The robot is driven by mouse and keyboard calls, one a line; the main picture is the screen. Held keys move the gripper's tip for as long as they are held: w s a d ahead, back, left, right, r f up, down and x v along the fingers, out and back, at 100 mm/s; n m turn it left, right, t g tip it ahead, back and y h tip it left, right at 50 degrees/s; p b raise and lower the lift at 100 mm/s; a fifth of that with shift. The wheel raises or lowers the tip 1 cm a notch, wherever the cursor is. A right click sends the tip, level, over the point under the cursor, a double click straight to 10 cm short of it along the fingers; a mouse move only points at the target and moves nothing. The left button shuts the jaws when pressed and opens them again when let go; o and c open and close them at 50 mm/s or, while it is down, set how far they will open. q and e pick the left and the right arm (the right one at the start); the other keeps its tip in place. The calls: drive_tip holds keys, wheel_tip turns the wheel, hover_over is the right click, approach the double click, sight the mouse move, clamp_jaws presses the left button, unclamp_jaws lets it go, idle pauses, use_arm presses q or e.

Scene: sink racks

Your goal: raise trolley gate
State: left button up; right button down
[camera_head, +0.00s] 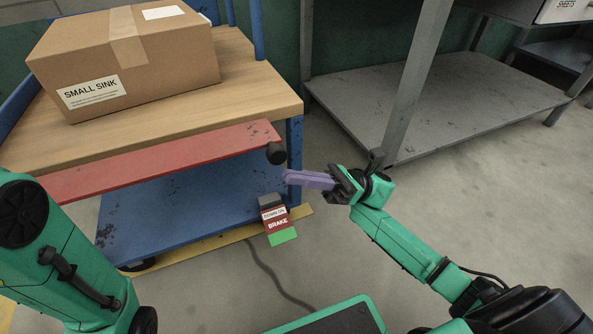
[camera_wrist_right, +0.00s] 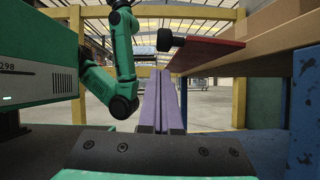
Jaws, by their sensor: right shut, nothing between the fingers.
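The trolley's red gate (camera_head: 165,160) runs along the front of the wooden top, sitting a little below its edge. A black knob (camera_head: 276,153) is at its right end. The gate (camera_wrist_right: 207,52) and knob (camera_wrist_right: 168,40) also show in the right wrist view, above the fingers. My right gripper (camera_head: 287,178), with purple fingers, is shut and empty. Its tips are just below and right of the knob in the head view, apart from it as far as I can tell. My left arm comes in at lower left; its gripper is out of view.
A cardboard box (camera_head: 130,58) marked SMALL SINK stands on the trolley's wooden top (camera_head: 250,95). A blue lower shelf (camera_head: 180,215) and a brake pedal (camera_head: 275,218) are below. A grey metal rack (camera_head: 440,100) stands to the right. The floor between is free.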

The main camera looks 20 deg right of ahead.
drive_tip(key=shift+w+a+r, duration=0.1)
drive_tip(key=shift+a+r, duration=0.05)
drive_tip(key=shift+r, duration=0.45)
drive_tip(key=shift+a+r, duration=0.15)
drive_tip(key=shift+r, duration=0.4)
